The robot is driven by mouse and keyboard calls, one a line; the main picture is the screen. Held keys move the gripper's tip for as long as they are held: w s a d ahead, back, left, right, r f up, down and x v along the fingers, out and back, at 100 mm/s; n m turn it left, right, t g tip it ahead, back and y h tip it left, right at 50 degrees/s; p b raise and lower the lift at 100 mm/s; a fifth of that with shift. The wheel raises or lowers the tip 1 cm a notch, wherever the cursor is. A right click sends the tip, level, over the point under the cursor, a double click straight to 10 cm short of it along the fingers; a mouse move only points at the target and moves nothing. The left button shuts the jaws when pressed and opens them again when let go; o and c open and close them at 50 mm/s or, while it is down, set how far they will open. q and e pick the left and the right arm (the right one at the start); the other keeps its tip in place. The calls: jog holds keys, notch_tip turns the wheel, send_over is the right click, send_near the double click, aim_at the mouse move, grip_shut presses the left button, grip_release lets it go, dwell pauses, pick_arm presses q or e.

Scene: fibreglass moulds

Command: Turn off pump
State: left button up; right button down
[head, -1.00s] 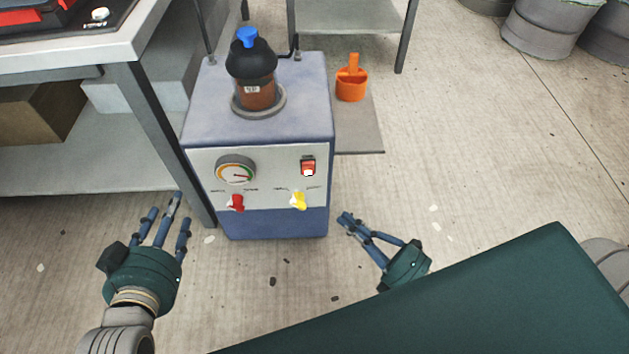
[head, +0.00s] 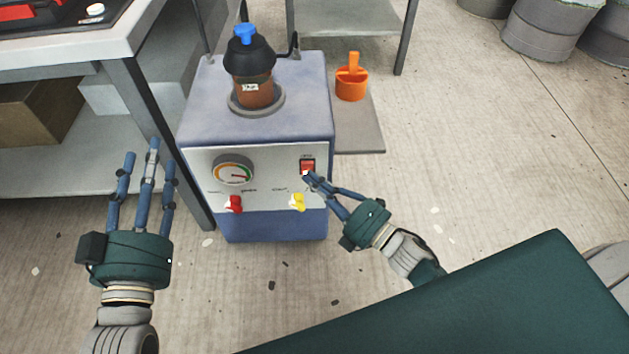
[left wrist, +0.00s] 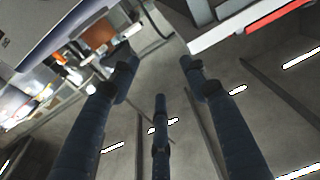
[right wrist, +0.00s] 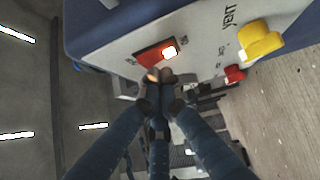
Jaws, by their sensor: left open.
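The pump (head: 257,110) is a blue box with a pale front panel. A red rocker switch (head: 307,164) sits at the panel's upper right. In the right wrist view the switch (right wrist: 155,53) has a bright white patch at one end. My right gripper (head: 309,179) has its fingertips together at the switch's lower edge and holds nothing. In the right wrist view the fingertips (right wrist: 158,76) are right beside the switch; I cannot tell whether they touch it. My left gripper (head: 147,158) is open and empty, left of the pump. Its spread fingers fill the left wrist view (left wrist: 160,80).
The panel also carries a gauge (head: 233,170), a red knob (head: 233,204) and a yellow knob (head: 297,202). A brown bottle (head: 254,92) stands on the pump. An orange cup (head: 351,88) is behind it at right. A table leg (head: 150,125) stands close at left.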

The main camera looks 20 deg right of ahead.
pick_arm(q)
jog(key=shift+r, duration=0.15)
pick_arm(e)
jog(key=shift+w, duration=0.15)
pick_arm(q)
jog(key=s+a+f+g+y+p, duration=0.1)
jog(key=s+f+g, duration=0.1)
jog(key=f, duration=0.5)
jog(key=s+a+f+g+y+p, duration=0.1)
jog(key=s+a+f+g+p, duration=0.1)
jog(key=f+g, duration=0.3)
notch_tip(320, 180, down, 3)
jog(key=shift+s+f+g, duration=0.15)
jog(key=shift+s+g, duration=0.15)
jog(key=shift+s, duration=0.15)
pick_arm(e)
jog(key=shift+w+d+r+m+g, duration=0.1)
jog(key=shift+w+r+m+g, duration=0.1)
jog(key=shift+w+m+g, duration=0.15)
pick_arm(q)
jog(key=shift+a, duration=0.1)
